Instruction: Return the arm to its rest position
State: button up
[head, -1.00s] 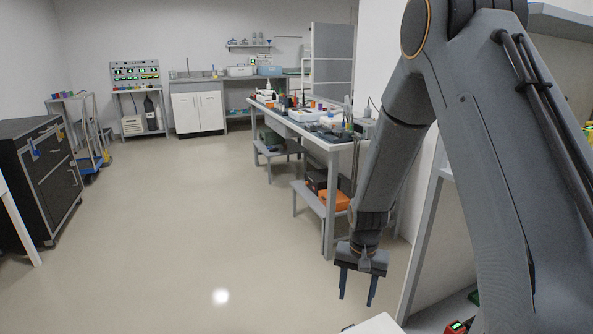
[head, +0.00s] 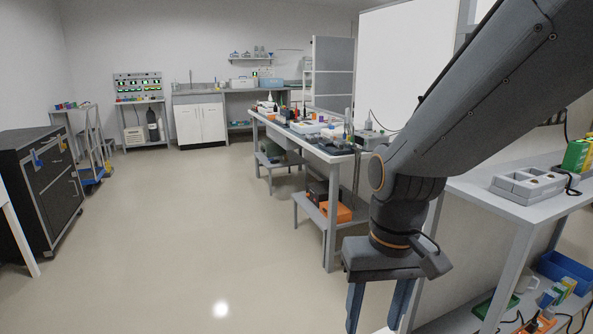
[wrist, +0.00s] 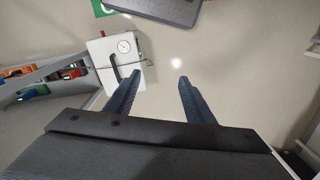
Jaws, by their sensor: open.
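My gripper (head: 379,306) hangs from my arm at the lower right of the head view, fingers pointing down. Its two blue fingers are apart with nothing between them. In the wrist view my gripper (wrist: 157,88) also shows open and empty above the pale floor. My arm reaches in from the upper right of the head view and bends down at the wrist.
A workbench (head: 325,157) with tools stands just beyond my gripper. A shelf unit (head: 516,209) is close on the right. A white box with a gauge (wrist: 115,62) is beside the fingers in the wrist view. Open floor (head: 190,220) lies left, with a black cabinet (head: 45,185) beyond.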

jog(key=s+d+r+m+p, duration=0.1)
jog(key=s+d+r+p, duration=0.2)
jog(key=p, duration=1)
jog(key=shift+d+r+h, duration=0.3)
jog(key=shift+d+r, duration=1.5)
jog(key=shift+r, duration=0.55)
